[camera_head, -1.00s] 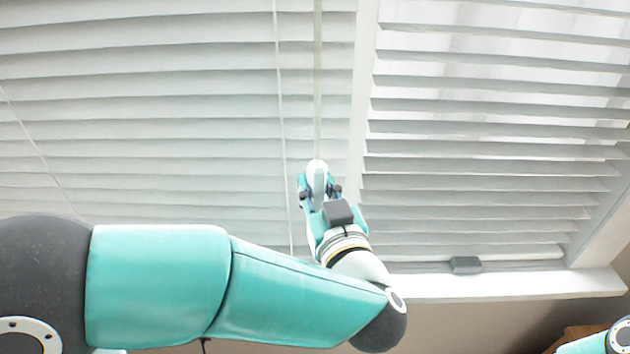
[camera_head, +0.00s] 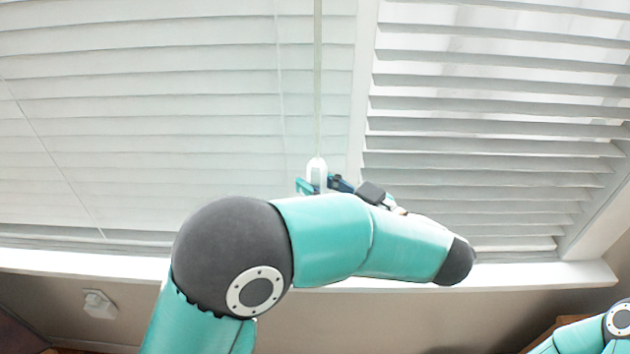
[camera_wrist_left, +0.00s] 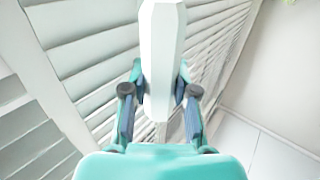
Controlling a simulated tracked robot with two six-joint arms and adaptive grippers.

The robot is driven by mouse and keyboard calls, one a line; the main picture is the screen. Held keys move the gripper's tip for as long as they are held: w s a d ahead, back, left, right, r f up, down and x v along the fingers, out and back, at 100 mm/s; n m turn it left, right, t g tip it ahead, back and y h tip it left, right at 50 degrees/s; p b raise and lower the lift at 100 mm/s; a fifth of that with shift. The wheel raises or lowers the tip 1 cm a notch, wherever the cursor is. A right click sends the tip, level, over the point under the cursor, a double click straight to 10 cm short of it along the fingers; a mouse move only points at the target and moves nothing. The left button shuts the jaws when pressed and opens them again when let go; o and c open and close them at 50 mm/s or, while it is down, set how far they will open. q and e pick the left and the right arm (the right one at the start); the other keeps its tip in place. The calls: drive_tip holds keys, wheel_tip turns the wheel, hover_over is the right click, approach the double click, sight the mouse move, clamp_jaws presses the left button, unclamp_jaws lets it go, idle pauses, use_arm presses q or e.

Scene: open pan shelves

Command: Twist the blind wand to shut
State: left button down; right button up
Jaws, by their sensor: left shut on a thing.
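The blind wand (camera_head: 318,90) hangs upright in front of the left blind, a thin pale rod with a thicker white handle at its lower end. My left gripper (camera_head: 316,184) is shut on this handle, one finger on each side. In the left wrist view the white handle (camera_wrist_left: 161,60) stands between the fingers of my left gripper (camera_wrist_left: 160,98). The left blind (camera_head: 150,120) has its slats lying nearly flat against each other, with thin lines between them. My right gripper is not in view; only part of my right arm shows at the lower right.
A second blind (camera_head: 490,150) on the right has tilted slats with bright gaps. A white window sill (camera_head: 540,276) runs below both blinds. Thin cords hang in front of the left blind. A small white fitting (camera_head: 98,304) is on the wall at the lower left.

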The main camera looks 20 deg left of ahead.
sight(317, 162)
use_arm(q)
drive_tip(key=shift+r, duration=0.15)
drive_tip(key=c, duration=0.9)
unclamp_jaws()
wheel_tip(317, 162, up, 10)
drive_tip(key=shift+f, duration=0.1)
drive_tip(key=shift+f, duration=0.1)
